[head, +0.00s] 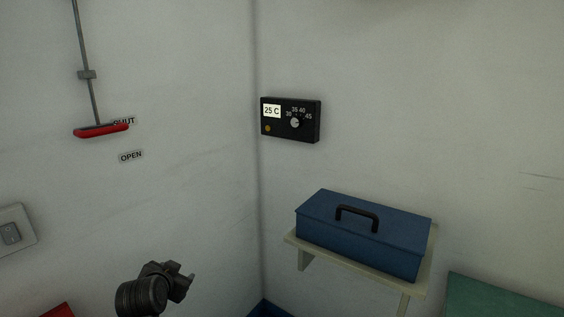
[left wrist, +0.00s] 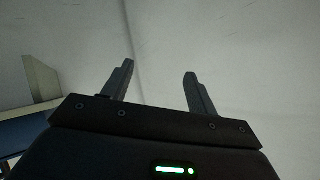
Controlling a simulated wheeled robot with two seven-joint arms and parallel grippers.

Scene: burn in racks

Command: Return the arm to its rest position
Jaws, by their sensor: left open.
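My left gripper (head: 186,277) is at the bottom of the head view, in front of the left wall and apart from everything around it. In the left wrist view its two dark fingers (left wrist: 157,88) stand wide apart with nothing between them, and bare wall shows beyond. My right gripper is in neither view.
A blue toolbox (head: 345,240) stands on a wall shelf (head: 300,244) at the right. A black thermostat (head: 290,120) reading 25 C hangs near the corner. A red-handled lever (head: 101,130) by SHUT and OPEN labels and a switch (head: 11,233) are on the left wall.

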